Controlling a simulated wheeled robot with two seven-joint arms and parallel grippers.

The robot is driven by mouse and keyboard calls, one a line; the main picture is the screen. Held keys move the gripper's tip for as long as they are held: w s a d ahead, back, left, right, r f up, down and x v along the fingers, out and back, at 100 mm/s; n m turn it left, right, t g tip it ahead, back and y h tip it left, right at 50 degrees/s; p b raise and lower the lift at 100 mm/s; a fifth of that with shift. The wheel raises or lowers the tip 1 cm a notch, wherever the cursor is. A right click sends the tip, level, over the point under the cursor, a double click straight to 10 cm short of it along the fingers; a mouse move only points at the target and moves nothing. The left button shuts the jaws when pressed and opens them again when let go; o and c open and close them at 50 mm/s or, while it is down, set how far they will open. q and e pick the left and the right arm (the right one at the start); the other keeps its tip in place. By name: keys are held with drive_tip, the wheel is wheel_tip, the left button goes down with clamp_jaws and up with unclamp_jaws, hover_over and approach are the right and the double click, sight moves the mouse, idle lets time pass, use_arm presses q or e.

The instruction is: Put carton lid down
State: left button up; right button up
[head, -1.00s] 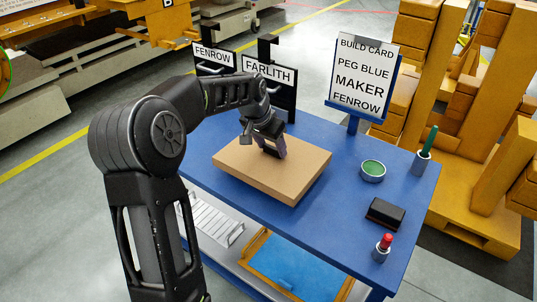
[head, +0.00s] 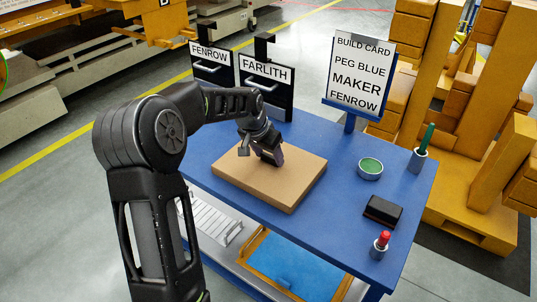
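The carton lid (head: 240,181) is a flat tan slab, lying level over the left part of the blue table (head: 335,214). My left gripper (head: 272,158) points down at the middle of the lid's top, and the lid moves together with it. The fingers look closed at the lid, but the grip point itself is hidden by the gripper. Whether the lid touches the table or a carton below it cannot be told. My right gripper is not in view.
The build card (head: 357,75) stands at the table's back. A green-filled round dish (head: 370,169), a black block (head: 383,211), a red-topped holder (head: 380,246) and a green-peg holder (head: 419,158) stand on the right. Black FENROW (head: 211,62) and FARLITH (head: 265,85) panels stand behind. A blue-bottomed tray (head: 262,242) sits below.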

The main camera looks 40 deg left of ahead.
use_arm(q)
drive_tip(key=o, duration=0.4)
drive_tip(key=shift+r, duration=0.25)
drive_tip(key=v, duration=1.1)
drive_tip(key=shift+s+r, duration=0.15)
drive_tip(key=shift+r, duration=0.25)
